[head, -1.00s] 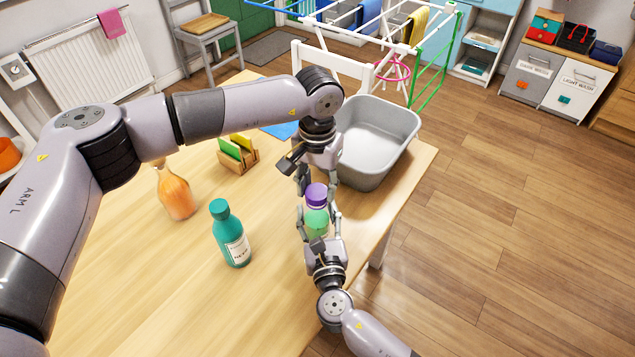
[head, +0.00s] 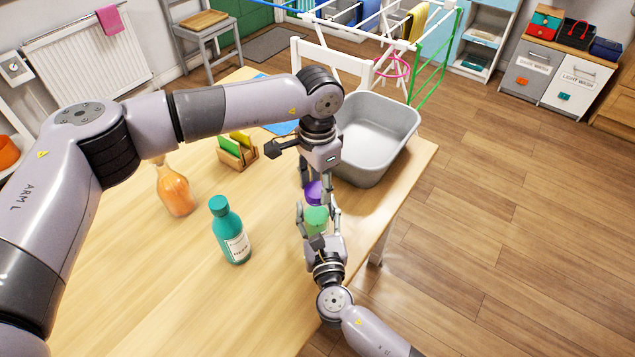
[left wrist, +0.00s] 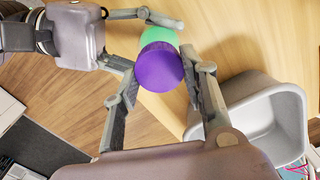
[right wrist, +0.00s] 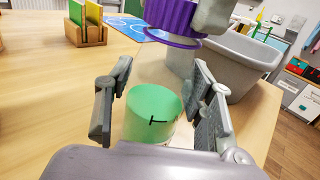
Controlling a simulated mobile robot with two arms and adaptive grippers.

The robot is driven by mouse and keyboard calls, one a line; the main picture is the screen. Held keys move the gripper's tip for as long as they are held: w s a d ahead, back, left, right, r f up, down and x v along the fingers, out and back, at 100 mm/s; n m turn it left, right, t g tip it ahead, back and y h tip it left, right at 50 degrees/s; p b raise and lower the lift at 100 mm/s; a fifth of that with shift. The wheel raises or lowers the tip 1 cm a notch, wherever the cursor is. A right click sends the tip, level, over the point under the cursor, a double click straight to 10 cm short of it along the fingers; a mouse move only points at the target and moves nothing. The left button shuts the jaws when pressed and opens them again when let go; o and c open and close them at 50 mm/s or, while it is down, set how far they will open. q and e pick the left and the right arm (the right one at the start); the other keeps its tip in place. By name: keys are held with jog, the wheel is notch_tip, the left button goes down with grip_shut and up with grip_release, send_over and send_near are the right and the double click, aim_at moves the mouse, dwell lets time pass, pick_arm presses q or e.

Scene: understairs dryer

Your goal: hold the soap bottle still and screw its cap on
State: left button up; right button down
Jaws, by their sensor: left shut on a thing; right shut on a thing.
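The soap bottle (head: 316,219), clear with green contents, stands upright near the table's right edge; its green body fills the middle of the right wrist view (right wrist: 153,112). My right gripper (head: 318,212) is shut on the bottle, a finger on each side. The purple cap (head: 313,192) is directly above the bottle; it also shows in the left wrist view (left wrist: 160,68) and at the top of the right wrist view (right wrist: 172,18). My left gripper (head: 315,184) points down and is shut on the cap. I cannot tell how far the cap is seated.
A grey tub (head: 372,150) stands close behind the grippers on the right. A teal bottle (head: 230,230), an orange spray bottle (head: 175,190) and a wooden holder (head: 238,155) stand to the left. The front left of the wooden table (head: 130,285) is clear.

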pick_arm(q)
jog(key=o, duration=0.7)
jog(key=shift+r, duration=2.25)
jog(key=shift+c, duration=0.5)
